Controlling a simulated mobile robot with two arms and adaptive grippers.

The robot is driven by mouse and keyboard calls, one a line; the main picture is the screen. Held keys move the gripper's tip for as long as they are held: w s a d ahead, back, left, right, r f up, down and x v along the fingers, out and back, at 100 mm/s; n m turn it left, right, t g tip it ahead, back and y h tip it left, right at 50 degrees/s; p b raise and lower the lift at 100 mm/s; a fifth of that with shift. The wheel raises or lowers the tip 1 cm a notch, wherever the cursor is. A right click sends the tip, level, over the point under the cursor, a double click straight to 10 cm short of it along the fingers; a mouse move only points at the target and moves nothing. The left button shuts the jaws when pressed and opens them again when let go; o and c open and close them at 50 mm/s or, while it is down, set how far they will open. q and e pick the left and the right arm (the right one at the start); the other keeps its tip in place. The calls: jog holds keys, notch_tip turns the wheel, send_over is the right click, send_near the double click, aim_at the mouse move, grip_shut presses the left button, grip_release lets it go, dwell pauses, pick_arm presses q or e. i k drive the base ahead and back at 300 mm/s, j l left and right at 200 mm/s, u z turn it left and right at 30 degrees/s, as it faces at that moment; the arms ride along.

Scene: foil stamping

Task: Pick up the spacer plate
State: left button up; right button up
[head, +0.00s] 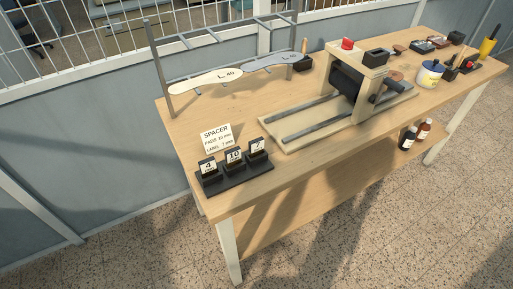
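Three dark plates with white labels stand upright in a black holder (234,178) at the near left end of the wooden table. The plate labelled 4 (208,168) is on the left, the one labelled 10 (234,157) in the middle and the one labelled 7 (257,147) on the right. Behind them stands a white card (216,137) headed SPACER; its small lines seem to read pads 10 mm and lamb 7 mm. Neither of my grippers is in view.
A stamping press (362,85) on a pale base with rails stands mid-table. A metal rack (158,65) with insole-like shapes (205,82) is behind. A white jar (429,73) and small tools sit at the right. Bottles (408,138) stand on the lower shelf. The floor in front is clear.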

aim_at(255, 146)
jog(key=z, duration=3.85)
jog(key=u, duration=3.85)
jog(key=k, duration=0.45)
